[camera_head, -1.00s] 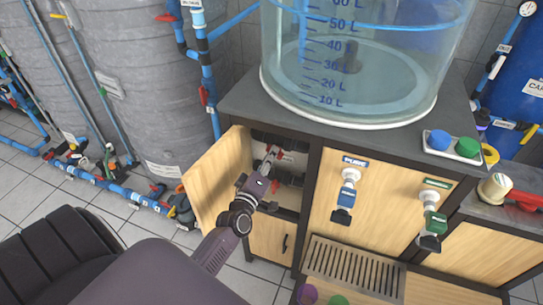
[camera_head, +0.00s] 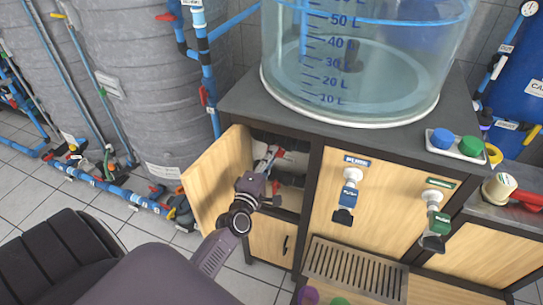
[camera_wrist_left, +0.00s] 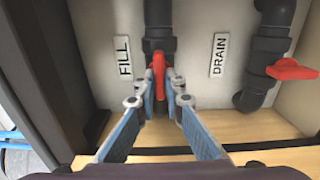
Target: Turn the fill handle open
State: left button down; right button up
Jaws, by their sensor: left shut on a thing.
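The red fill handle (camera_wrist_left: 158,68) is in the left wrist view, on the dark vertical pipe beside the FILL label (camera_wrist_left: 123,56). Its lever points along the pipe, toward the camera's bottom edge. My left gripper (camera_wrist_left: 160,82) has its blue-grey fingers on both sides of the lever and is shut on it. In the head view my left gripper (camera_head: 269,160) reaches into the open cabinet, where its fingertips and the handle show only small. My right gripper is not in view.
A second red handle (camera_wrist_left: 291,69) sits on the pipe beside the DRAIN label (camera_wrist_left: 219,55). The open wooden door (camera_head: 218,180) stands left of my left arm. A clear graduated tank (camera_head: 350,75) stands on the counter above. Two taps are to the right.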

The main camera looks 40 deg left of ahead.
pick_arm(q)
jog(key=c, duration=2)
grip_release()
jog(key=v, duration=1.2)
